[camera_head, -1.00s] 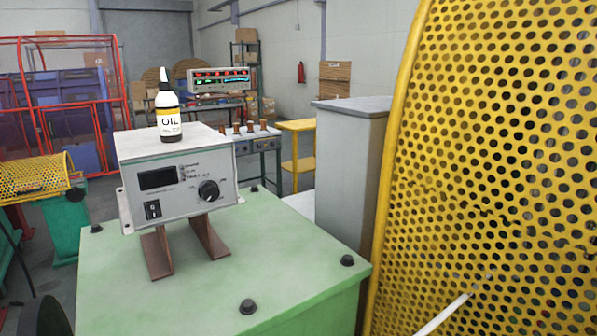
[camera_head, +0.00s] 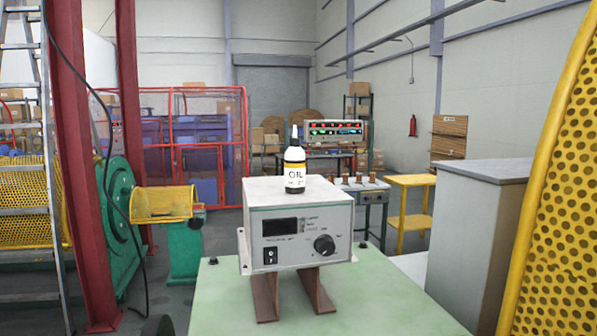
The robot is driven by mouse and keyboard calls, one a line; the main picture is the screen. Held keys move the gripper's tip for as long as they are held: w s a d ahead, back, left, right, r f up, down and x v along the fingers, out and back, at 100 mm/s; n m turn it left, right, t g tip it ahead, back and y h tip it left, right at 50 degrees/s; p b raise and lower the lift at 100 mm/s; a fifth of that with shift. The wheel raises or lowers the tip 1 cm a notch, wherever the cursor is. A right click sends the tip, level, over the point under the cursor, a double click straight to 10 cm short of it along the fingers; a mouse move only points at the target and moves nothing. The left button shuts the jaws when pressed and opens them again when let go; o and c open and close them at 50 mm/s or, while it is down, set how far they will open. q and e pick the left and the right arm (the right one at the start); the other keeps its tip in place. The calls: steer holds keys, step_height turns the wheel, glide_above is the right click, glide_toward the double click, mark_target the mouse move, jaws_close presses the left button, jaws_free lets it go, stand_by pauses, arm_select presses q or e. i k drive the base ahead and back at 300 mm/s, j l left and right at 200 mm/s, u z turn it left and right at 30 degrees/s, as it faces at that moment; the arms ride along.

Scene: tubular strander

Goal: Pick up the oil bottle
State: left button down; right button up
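Neither of my grippers shows in the head view.
The control box rests on brown brackets (camera_head: 265,296) on a pale green machine top (camera_head: 350,312). A grey cabinet (camera_head: 478,235) and a yellow perforated guard (camera_head: 560,200) stand at the right. A red column (camera_head: 88,160) and a ladder (camera_head: 30,150) stand at the left.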

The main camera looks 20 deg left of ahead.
mark_target(295, 162)
steer(key=l+u, duration=0.1)
steer(key=u, duration=0.3)
steer(key=l+u, duration=0.1)
steer(key=u, duration=0.3)
steer(key=l+u, duration=0.1)
steer(key=u, duration=0.3)
steer(key=l+u, duration=0.1)
steer(key=u, duration=0.3)
steer(key=j+u, duration=0.1)
steer(key=u, duration=0.85)
steer(key=i+u, duration=0.15)
steer(key=u, duration=0.3)
steer(key=j+u, duration=0.1)
steer(key=u, duration=0.35)
steer(key=l+z, duration=0.15)
steer(key=z, duration=0.3)
steer(key=k+l+z, duration=0.1)
steer(key=z, duration=0.4)
steer(key=l+z, duration=0.2)
steer(key=z, duration=0.25)
steer(key=l+z, duration=0.15)
steer(key=z, duration=0.3)
steer(key=l+z, duration=0.15)
steer(key=z, duration=0.3)
